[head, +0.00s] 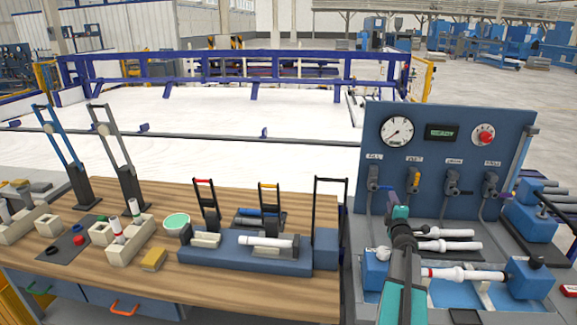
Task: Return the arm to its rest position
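My arm (402,285), teal and dark grey, reaches from the bottom edge up over the test bench at the right. Its far end, with my gripper (413,182), is small and seen from behind, in front of the blue panel. I cannot make out its fingers or whether they hold anything. The arm hides part of the bench bed and the lower panel.
The blue panel (455,125) carries a gauge, a display, a red knob and several valves. White pipes (448,246) lie on the bench bed. A wooden table (230,285) at left holds a blue fixture (225,250), tall lever tools and pale blocks.

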